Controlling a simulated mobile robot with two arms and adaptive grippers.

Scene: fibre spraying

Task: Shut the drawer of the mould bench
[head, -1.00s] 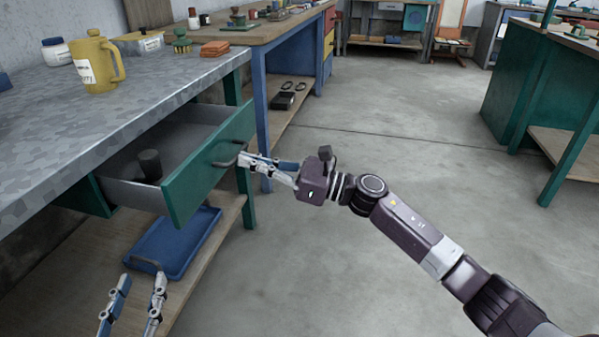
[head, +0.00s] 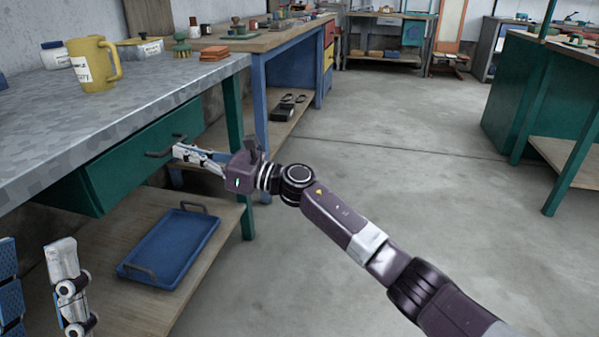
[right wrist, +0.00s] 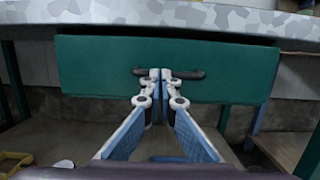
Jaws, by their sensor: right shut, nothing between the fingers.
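The mould bench has a grey mottled top (head: 120,115) and a green drawer front (head: 120,172) under it at the left of the head view. The drawer front sits in under the top, and none of the inside shows. Its dark handle (head: 158,153) also shows in the right wrist view (right wrist: 190,74). My right gripper (head: 178,150) is shut and empty, its fingertips at the handle, pointing at the drawer front; I cannot tell whether they touch. My left gripper (head: 35,245) is at the lower left, fingers apart, away from the drawer.
A blue tray (head: 172,246) lies on the wooden lower shelf (head: 215,225). A blue-legged bench (head: 262,140) stands beyond. The grey floor to the right is clear.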

